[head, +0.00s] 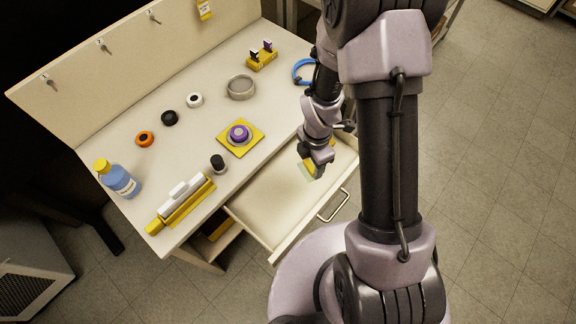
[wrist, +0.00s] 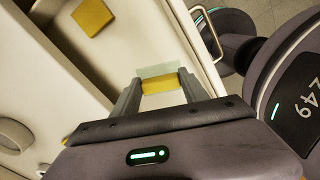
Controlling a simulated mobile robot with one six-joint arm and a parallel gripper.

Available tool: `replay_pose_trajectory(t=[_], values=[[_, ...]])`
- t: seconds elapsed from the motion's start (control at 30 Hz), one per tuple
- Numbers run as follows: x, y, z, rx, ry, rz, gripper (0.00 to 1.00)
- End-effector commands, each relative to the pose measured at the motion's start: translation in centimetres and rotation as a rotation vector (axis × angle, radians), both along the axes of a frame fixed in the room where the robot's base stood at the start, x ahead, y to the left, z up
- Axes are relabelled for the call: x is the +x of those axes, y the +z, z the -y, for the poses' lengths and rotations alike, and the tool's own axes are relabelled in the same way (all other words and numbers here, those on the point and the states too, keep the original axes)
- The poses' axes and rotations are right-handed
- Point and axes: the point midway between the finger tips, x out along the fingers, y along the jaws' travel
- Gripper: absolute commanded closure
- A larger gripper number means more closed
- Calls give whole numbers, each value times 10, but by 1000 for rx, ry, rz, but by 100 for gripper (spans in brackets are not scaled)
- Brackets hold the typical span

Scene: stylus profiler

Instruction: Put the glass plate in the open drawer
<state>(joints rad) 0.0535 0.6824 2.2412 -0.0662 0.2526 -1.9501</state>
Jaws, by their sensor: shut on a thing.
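The glass plate (head: 306,173) is a thin, pale green, see-through sheet with a yellow part along one edge. My gripper (head: 316,168) is shut on that yellow part, and the sheet sticks out past the fingertips. In the wrist view the plate (wrist: 158,70) shows just ahead of the fingers (wrist: 160,86). My arm hides some of the drawer's right side.
The drawer's front has a metal handle (head: 333,205). The desk top (head: 165,165) holds a purple knob (head: 239,132) on a yellow pad, a grey ring (head: 240,87), a blue bottle (head: 119,180) and a yellow-and-white rack (head: 180,202). A yellow block (wrist: 92,17) shows in the wrist view.

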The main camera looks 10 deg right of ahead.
Motion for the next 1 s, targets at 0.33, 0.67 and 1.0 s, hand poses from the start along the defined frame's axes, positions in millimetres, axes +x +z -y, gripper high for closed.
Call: replay_pose_trajectory(t=[0.33,0.67,1.0], values=[[-15,-56,3,2,368,-3,100],[-14,-113,3,1,364,0,100],[-13,-119,3,1,364,2,100]])
